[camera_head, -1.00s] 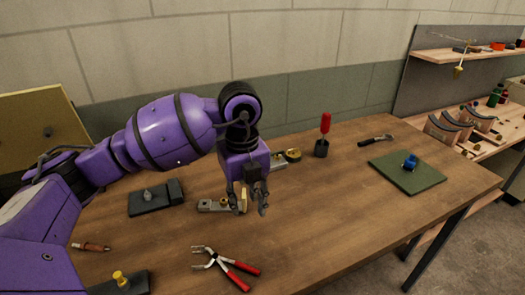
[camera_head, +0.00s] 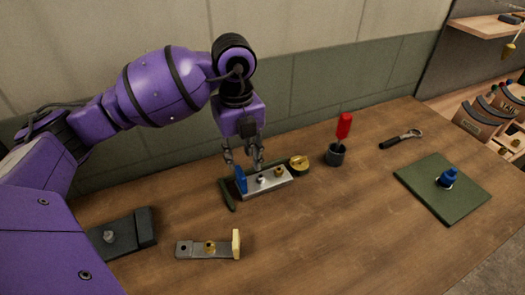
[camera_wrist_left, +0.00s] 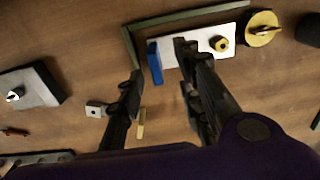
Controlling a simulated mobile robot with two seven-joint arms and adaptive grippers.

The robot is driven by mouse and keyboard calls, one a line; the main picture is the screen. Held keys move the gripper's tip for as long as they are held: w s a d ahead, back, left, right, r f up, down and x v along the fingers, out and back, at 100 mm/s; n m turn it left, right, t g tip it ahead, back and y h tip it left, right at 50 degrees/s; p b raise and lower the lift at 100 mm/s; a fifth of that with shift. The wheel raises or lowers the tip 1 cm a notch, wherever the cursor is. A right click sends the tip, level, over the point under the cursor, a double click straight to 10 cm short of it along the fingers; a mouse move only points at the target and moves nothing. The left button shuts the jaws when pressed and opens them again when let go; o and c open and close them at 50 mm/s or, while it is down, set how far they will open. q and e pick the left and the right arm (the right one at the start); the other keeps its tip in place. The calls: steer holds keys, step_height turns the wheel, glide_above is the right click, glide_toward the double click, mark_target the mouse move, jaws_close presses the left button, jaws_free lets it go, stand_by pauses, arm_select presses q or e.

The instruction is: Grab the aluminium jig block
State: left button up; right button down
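The aluminium jig block (camera_head: 268,181) is a pale silver bar with a blue piece (camera_head: 241,180) at its left end and round fittings on top. It lies on the wooden table beside a dark green angled strip (camera_head: 227,194). My left gripper (camera_head: 243,163) hangs above the block's left part, fingers down, open and empty. In the left wrist view the block (camera_wrist_left: 218,58) shows near the top, with its blue end (camera_wrist_left: 154,62) between the open fingers (camera_wrist_left: 160,62). The right finger covers part of the block there. My right gripper is not in view.
A grey bracket with a cream end (camera_head: 205,249) lies in front. A red-handled tool in a dark cup (camera_head: 336,154), a wrench (camera_head: 401,138) and a green mat (camera_head: 440,190) are right.

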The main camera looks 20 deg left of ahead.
mark_target(240, 171)
arm_select(q)
steer(key=f, duration=0.4)
steer(key=s+f, duration=0.1)
steer(key=f, duration=0.2)
steer(key=shift+a, duration=0.1)
jaws_close()
steer(key=shift+w+r, duration=0.1)
